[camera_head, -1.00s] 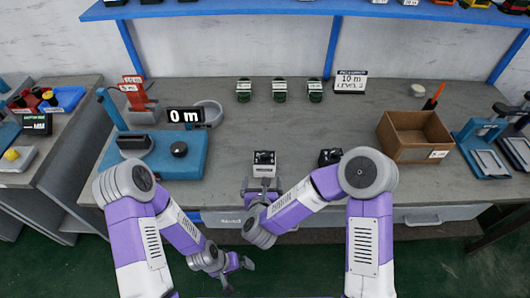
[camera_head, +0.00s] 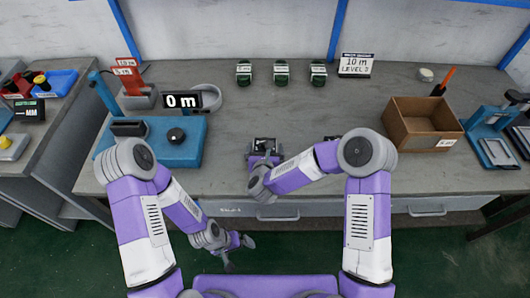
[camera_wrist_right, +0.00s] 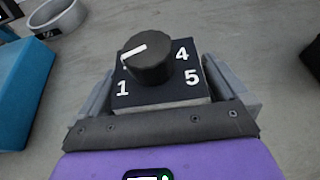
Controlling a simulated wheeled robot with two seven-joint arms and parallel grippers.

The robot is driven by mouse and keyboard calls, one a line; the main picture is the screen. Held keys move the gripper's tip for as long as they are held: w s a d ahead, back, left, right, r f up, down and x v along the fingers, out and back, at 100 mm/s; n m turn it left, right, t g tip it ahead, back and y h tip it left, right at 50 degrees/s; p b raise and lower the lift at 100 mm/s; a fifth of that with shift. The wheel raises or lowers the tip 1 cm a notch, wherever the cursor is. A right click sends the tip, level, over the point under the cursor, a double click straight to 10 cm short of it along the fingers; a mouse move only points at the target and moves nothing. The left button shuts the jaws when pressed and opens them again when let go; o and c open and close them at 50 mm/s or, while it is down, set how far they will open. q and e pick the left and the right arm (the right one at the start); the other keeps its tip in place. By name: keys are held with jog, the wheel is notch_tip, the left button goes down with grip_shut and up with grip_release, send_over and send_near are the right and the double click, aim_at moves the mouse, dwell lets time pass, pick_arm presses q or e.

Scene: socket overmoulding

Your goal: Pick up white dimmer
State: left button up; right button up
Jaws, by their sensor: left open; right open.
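The white dimmer (camera_head: 264,145) stands on the grey bench in front of me, partly hidden by my right gripper. In the right wrist view, its dark face with a black knob (camera_wrist_right: 149,60) and the numbers 1, 4 and 5 fills the middle. My right gripper (camera_head: 263,158) is open, with one finger on each side of the dimmer. Whether the fingers touch it I cannot tell. My left gripper (camera_head: 240,254) is open and empty, low over the green floor in front of the bench.
A dark object (camera_head: 331,139) is mostly hidden behind my right arm. A blue machine (camera_head: 160,150) with a "0 m" display stands left, and a cardboard box (camera_head: 422,122) right. Several green-black parts (camera_head: 281,73) line the back. Bench between them is clear.

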aim_at(265, 140)
jog(key=shift+c, duration=0.2)
jog(key=c, duration=0.8)
notch_tip(265, 140, up, 10)
jog(key=p, duration=0.2)
jog(key=shift+p, duration=0.35)
jog(key=o, duration=0.5)
jog(key=c, duration=0.4)
jog(key=shift+c, duration=0.2)
